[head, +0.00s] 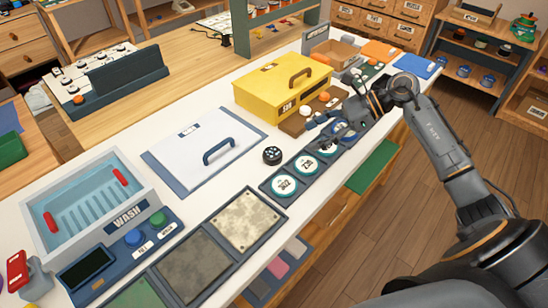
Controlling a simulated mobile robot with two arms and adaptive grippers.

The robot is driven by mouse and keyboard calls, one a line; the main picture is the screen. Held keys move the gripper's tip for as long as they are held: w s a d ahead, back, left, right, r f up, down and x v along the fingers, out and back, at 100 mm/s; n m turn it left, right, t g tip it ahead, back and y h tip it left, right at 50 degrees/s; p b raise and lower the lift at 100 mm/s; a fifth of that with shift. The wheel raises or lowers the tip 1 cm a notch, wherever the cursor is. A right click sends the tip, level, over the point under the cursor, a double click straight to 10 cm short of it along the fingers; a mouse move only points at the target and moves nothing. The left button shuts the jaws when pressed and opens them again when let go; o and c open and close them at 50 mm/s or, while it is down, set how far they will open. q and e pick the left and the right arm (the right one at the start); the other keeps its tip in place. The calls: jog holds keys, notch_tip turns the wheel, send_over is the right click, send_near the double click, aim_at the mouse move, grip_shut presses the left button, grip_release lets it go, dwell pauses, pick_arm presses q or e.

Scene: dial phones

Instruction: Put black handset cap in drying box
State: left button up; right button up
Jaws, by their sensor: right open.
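A round black cap with dots on top (272,155) lies on the white bench, left of a strip of round dials (283,185). It looks like the black handset cap. A yellow box (262,97) with a brown handle stands behind it, its lid down; I take it for the drying box, but its label is too small to read surely. My right gripper (322,130) is open and is over the far end of the dial strip, to the right of the cap and apart from it. The gripper partly hides the far dials. My left gripper is out of view.
A wash basin (140,187) with red grips stands at the left. A white panel with a blue handle (190,150) lies between basin and yellow box. A brown tray (297,125) with orange and white round pieces sits before the yellow box. Textured pads line the front edge.

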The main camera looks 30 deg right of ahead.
aim_at(274, 152)
jog(key=x, duration=0.5)
jog(key=shift+p, duration=0.4)
jog(key=shift+x, duration=0.95)
jog(key=p+x, duration=0.2)
jog(key=x, duration=0.2)
jog(key=shift+w+a, duration=0.2)
jog(key=shift+w, duration=0.05)
jog(key=shift+a+f, duration=0.1)
jog(key=shift+c, duration=0.9)
jog(key=c, duration=0.7)
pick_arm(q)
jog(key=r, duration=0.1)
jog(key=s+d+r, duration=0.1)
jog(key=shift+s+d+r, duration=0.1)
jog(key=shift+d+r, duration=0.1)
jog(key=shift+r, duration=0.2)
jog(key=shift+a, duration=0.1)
